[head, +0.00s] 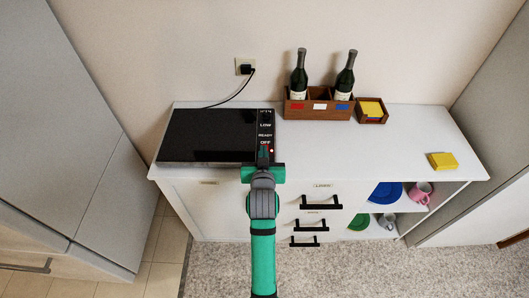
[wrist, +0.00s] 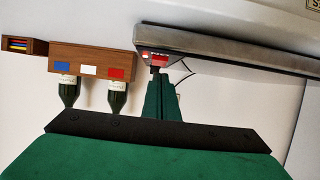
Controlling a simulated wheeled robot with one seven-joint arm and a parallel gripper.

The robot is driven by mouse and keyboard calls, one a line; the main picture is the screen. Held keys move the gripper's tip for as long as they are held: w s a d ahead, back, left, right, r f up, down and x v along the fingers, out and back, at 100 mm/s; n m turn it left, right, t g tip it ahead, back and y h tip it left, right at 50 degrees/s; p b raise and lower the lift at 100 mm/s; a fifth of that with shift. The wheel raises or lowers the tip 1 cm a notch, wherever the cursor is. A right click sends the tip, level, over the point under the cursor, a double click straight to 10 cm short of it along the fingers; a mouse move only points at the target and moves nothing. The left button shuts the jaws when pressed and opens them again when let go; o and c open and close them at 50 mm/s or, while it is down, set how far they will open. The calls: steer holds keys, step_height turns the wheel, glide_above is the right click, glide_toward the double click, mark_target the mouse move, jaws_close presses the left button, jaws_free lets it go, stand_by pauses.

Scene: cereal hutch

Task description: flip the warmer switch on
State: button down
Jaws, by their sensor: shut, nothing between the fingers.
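The warmer (head: 207,136) is a flat black plate on the left of the white hutch top. Its control strip (head: 265,117) runs along its right edge, with labels reading LOW, READY and OFF from back to front. A red part shows by OFF, and a small red dot sits beside my fingers. My gripper (head: 263,154) is shut and empty at the front end of this strip. In the wrist view, the closed fingertips (wrist: 158,80) reach close to a red part (wrist: 159,60) on the warmer's end; I cannot tell whether they touch. The switch lever is mostly hidden by my fingers.
A wooden crate (head: 318,112) with two green bottles stands behind, right of the warmer. Beside it is a small wooden box (head: 371,116) with yellow pieces. A yellow block (head: 442,161) lies at right. A cord runs to the wall outlet (head: 244,67). The middle of the top is clear.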

steer(key=shift+d+r, duration=0.1)
steer(key=shift+r, duration=0.4)
steer(key=r, duration=0.3)
steer(key=shift+s, duration=0.35)
steer(key=s+f+v, duration=0.1)
steer(key=f+v, duration=0.1)
steer(key=v, duration=0.7)
steer(key=shift+s, duration=0.2)
steer(key=shift+w, duration=0.1)
